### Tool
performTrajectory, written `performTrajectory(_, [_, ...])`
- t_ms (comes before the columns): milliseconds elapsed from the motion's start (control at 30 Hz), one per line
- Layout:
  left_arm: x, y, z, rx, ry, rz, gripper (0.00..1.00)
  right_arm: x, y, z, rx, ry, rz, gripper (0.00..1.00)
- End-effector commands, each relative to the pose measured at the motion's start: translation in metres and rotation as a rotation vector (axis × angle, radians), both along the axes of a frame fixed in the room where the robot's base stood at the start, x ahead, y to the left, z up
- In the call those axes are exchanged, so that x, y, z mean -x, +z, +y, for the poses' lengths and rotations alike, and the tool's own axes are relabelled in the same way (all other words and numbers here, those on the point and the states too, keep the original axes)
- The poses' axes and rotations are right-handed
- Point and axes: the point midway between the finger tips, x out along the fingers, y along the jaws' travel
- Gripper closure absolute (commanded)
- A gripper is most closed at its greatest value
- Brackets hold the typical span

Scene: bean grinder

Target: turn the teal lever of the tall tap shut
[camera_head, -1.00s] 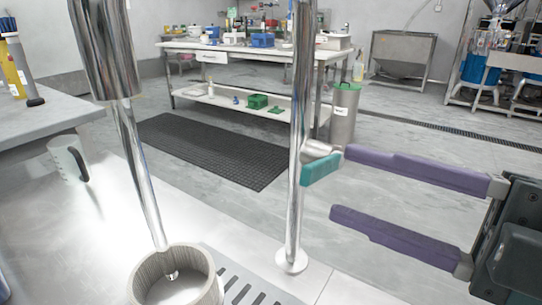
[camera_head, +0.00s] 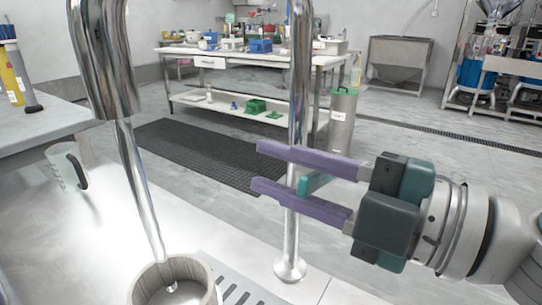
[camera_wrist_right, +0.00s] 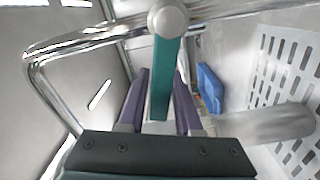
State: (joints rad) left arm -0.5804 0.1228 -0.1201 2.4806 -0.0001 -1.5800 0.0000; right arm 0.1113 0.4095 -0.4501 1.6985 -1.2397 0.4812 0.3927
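The tall tap (camera_head: 299,85) is a chrome pipe rising from a round base on the counter. Its teal lever (camera_head: 316,183) sticks out to the right of the pipe. My right gripper (camera_head: 255,167) comes in from the right with its purple fingers spread, one above and one below the lever in the head view. In the right wrist view the teal lever (camera_wrist_right: 164,80) lies between the two fingers, with gaps showing. The wide chrome spout (camera_head: 103,60) hangs at left, and a shiny stream, apparently water, falls from it into a ribbed round pot (camera_head: 146,283). My left gripper is out of view.
A slotted drain grate (camera_head: 236,291) lies beside the pot. A clear jug (camera_head: 66,167) stands at left. A blue object (camera_wrist_right: 209,88) and a white perforated panel (camera_wrist_right: 285,75) show in the right wrist view. A workbench (camera_head: 235,55) stands far behind.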

Motion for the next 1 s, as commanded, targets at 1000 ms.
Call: performTrajectory(1000, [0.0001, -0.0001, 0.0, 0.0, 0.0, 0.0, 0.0, 0.0, 0.0001, -0.0002, 0.0, 0.0, 0.0, 1.0])
